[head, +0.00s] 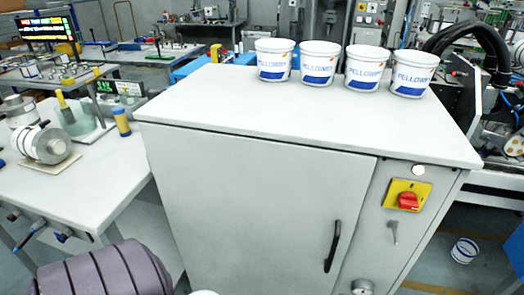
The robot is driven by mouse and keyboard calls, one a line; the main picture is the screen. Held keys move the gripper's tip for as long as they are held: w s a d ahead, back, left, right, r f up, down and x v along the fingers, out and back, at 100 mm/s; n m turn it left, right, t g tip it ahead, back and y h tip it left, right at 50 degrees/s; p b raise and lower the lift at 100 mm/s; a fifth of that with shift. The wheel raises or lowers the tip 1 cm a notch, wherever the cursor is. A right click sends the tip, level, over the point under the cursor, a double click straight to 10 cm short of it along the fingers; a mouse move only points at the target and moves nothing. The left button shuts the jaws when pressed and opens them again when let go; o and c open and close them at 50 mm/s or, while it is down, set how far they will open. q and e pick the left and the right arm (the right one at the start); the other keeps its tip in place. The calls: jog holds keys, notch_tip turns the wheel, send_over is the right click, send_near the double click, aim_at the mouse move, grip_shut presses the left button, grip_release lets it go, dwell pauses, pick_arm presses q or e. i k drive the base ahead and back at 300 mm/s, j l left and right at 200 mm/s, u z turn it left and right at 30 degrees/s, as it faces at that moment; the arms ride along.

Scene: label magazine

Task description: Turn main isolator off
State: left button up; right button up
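The main isolator is a red rotary knob (408,201) on a yellow square plate (397,188). It sits on the right front panel of a light grey cabinet (250,190). I cannot tell its exact switch position at this size. A small key or latch (393,231) hangs just below it, and a pale round button or lamp (418,170) sits above it. Nothing covers the knob. Neither of my grippers is in the head view.
The cabinet door has a black handle (332,246) and is shut. Several white labelled tubs (320,63) stand on the cabinet top. A white workbench (75,190) with parts is at the left. A tub (464,250) lies on the floor at right. Black hoses (470,40) arch behind.

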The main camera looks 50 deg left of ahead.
aim_at(406, 201)
jog(key=k+l+u, duration=0.1)
jog(key=l+u, duration=0.2)
jog(key=u, duration=0.15)
jog(key=k+l+u, duration=0.15)
jog(key=l+u, duration=0.15)
jog(key=u, duration=0.15)
jog(key=k+l+u, duration=0.2)
jog(key=u, duration=0.25)
jog(key=k+l+u, duration=0.1)
jog(key=k+l, duration=0.25)
jog(key=k+l+u, duration=0.1)
jog(key=k+l, duration=0.25)
jog(key=k, duration=0.15)
jog(key=i+l+u, duration=0.25)
jog(key=i+l, duration=0.25)
jog(key=l, duration=0.2)
jog(key=i+l+u, duration=0.15)
jog(key=l, duration=0.25)
jog(key=i+l+u, duration=0.1)
jog(key=i+l, duration=0.2)
jog(key=l, duration=0.1)
